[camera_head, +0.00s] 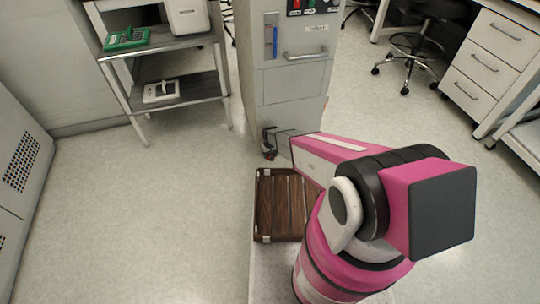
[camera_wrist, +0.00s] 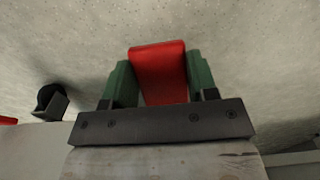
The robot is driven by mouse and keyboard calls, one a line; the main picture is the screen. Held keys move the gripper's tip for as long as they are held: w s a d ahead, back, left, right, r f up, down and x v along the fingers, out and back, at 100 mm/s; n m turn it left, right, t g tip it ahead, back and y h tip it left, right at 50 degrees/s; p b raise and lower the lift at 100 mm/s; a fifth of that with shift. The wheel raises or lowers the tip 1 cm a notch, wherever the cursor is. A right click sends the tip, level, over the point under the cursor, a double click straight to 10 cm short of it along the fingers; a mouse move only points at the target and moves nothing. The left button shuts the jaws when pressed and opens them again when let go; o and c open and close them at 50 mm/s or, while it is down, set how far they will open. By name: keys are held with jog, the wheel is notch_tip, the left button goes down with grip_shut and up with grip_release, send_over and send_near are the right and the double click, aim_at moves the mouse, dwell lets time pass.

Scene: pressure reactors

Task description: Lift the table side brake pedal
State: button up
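A red pedal (camera_wrist: 160,72) shows in the wrist view, with its flat face between the two green fingers of my gripper (camera_wrist: 161,82). The fingers stand apart, one on each side of the pedal and very close to its edges. I cannot tell whether they press on it. In the head view, my pink arm reaches down toward the foot of the grey reactor cabinet (camera_head: 290,95), and my gripper is hidden there. A dark castor with a small red part (camera_head: 269,152) shows at the cabinet's lower left corner.
In the wrist view, a black castor (camera_wrist: 50,101) and another red piece (camera_wrist: 7,121) show at the left. A metal shelf table (camera_head: 180,92) stands left of the cabinet. A brown slatted tray (camera_head: 282,205) lies in front. The floor at the left is clear.

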jog(key=shift+r+g, duration=0.35)
jog(key=shift+g, duration=0.35)
jog(key=o, duration=1.3)
jog(key=r, duration=0.4)
jog(key=shift+s+r, duration=0.2)
jog(key=shift+r, duration=0.15)
jog(key=s+a+r, duration=0.6)
jog(key=s+a, duration=0.2)
jog(key=shift+r, duration=0.15)
jog(key=shift+s, duration=0.1)
